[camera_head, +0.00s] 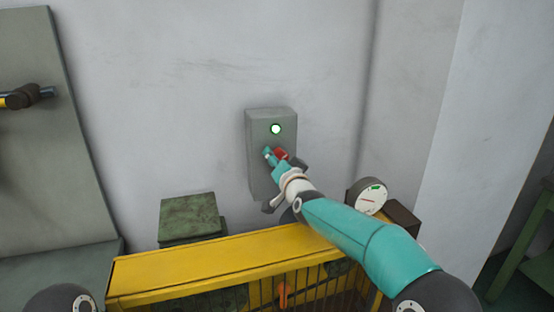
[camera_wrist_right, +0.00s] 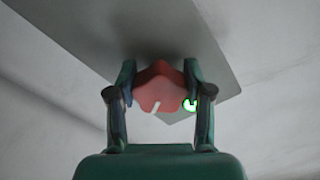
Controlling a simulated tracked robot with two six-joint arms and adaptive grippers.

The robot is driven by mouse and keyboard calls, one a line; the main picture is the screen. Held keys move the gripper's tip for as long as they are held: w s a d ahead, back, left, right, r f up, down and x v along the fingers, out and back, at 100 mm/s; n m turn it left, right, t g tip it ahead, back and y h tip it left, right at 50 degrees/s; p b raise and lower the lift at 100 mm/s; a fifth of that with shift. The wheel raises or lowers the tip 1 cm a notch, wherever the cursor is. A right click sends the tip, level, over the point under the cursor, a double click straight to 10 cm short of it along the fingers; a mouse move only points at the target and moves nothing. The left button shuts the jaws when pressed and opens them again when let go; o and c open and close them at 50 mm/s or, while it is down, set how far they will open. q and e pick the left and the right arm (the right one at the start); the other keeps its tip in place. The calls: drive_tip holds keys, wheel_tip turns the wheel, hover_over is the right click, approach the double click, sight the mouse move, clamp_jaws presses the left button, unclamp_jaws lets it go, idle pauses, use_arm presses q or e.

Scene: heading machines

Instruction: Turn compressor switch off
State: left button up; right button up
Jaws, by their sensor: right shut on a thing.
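The compressor switch is a grey box (camera_head: 258,125) on the wall, with a lit green lamp (camera_head: 276,129) near its top and a red knob (camera_head: 281,154) below the lamp. My right gripper (camera_head: 274,155) is at the front of the box, shut on the red knob. In the right wrist view the knob (camera_wrist_right: 158,88) sits between the two fingers of my right gripper (camera_wrist_right: 158,92). A pale mark shows on the knob's face, slanted. The green lamp (camera_wrist_right: 190,104) shows beside the right finger. My left gripper is not in view.
A yellow machine frame (camera_head: 190,262) with a grille stands below the box. A round gauge (camera_head: 371,196) is at its right, and a dark green block (camera_head: 188,217) at its left. A hammer (camera_head: 27,96) is on a grey panel at the far left.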

drive_tip(key=n, duration=0.5)
drive_tip(key=shift+d+f+n+p, duration=0.15)
drive_tip(key=shift+f+n+p, duration=0.15)
drive_tip(key=shift+f+p, duration=0.05)
drive_tip(key=n, duration=0.3)
drive_tip(key=n+p, duration=0.1)
drive_tip(key=n, duration=0.1)
drive_tip(key=shift+w+d+f+n, duration=0.1)
drive_tip(key=shift+d+n, duration=0.05)
drive_tip(key=shift+n, duration=0.25)
drive_tip(key=o, duration=1)
drive_tip(key=shift+o, duration=0.9)
drive_tip(key=shift+r, duration=0.25)
